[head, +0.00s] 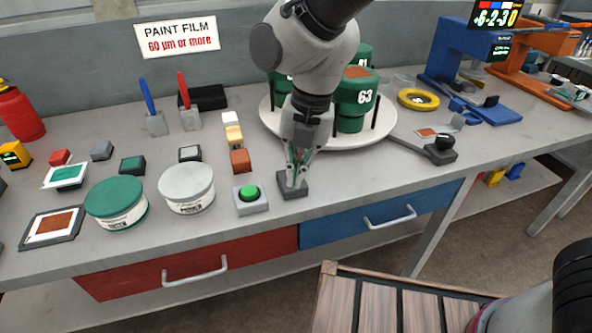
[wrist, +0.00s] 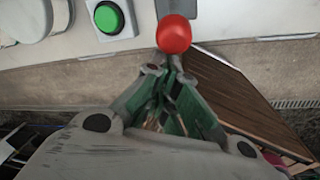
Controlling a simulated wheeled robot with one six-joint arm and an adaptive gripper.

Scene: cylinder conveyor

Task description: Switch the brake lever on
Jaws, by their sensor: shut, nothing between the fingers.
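The lever that looks like the brake lever has a red ball knob (wrist: 173,33), seen in the wrist view just beyond my fingertips. Its dark base (head: 292,192) sits near the front edge of the table in the head view, right of the green button. My gripper (head: 293,180) points down over this base and hides the knob in the head view. In the wrist view my gripper (wrist: 168,72) is shut and empty, its tips close to the knob. I cannot tell whether they touch it. The lever's on or off position is not clear.
A green button (head: 249,193) on a grey box stands just left of the lever base. A round turntable (head: 385,128) with green cylinders is behind my arm. A black-knobbed device (head: 440,146) stands to the right. White and green tins are further left.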

